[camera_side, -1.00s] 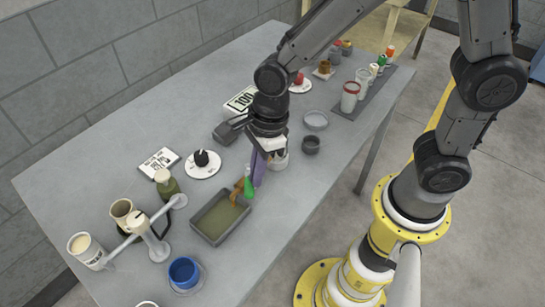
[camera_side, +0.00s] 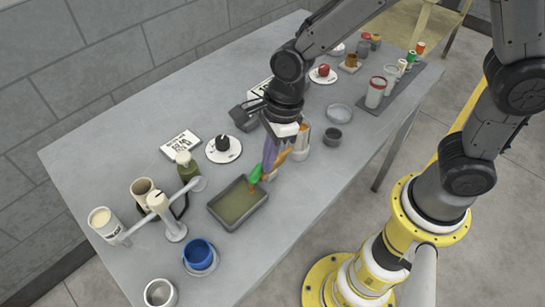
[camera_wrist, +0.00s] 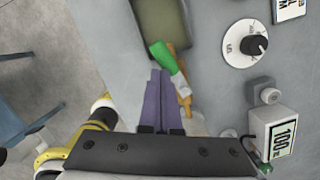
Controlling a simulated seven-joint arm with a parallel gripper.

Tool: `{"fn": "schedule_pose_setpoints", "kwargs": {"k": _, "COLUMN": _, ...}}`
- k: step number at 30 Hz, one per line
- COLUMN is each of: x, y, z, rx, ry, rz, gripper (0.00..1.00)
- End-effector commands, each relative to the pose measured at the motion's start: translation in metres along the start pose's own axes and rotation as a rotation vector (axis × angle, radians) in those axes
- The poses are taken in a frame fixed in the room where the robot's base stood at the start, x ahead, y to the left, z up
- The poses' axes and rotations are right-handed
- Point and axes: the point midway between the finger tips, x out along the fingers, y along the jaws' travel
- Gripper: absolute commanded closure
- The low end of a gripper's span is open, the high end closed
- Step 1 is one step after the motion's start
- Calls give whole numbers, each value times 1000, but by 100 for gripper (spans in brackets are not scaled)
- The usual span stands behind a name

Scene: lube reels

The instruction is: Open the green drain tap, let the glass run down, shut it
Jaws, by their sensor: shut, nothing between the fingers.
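The green tap handle (camera_side: 254,174) sits just above the far right edge of the drip tray (camera_side: 215,212), leaning to the left. In the wrist view the green handle (camera_wrist: 160,54) lies across the brass tap (camera_wrist: 183,88). My gripper (camera_side: 268,170) is shut and empty, its purple fingers pointing down right beside the handle. In the wrist view the shut fingertips (camera_wrist: 162,72) are at the handle's lower end; I cannot tell whether they touch it. The glass (camera_side: 304,136) stands behind the fingers, partly hidden, so its level is unclear.
A black dial knob (camera_side: 222,144) on a white disc stands left of my gripper. A blue cup (camera_side: 199,254) and a white-armed stand (camera_side: 172,230) are at the front left. A grey dish (camera_side: 339,113) and several jars stand to the right.

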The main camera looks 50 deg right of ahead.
Motion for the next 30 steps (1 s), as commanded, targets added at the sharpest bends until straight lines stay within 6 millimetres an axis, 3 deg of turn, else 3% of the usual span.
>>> {"fn": "schedule_pose_setpoints", "kwargs": {"k": 17, "x": -4, "y": -1, "z": -6, "rx": -1, "ry": 0, "rz": 0, "gripper": 100}}
{"fn": "schedule_pose_setpoints", "kwargs": {"k": 24, "x": -28, "y": 22, "z": -20, "rx": -3, "ry": -2, "rz": -2, "gripper": 100}}
{"fn": "schedule_pose_setpoints", "kwargs": {"k": 30, "x": -72, "y": 28, "z": -16, "rx": -3, "ry": -5, "rz": -5, "gripper": 100}}
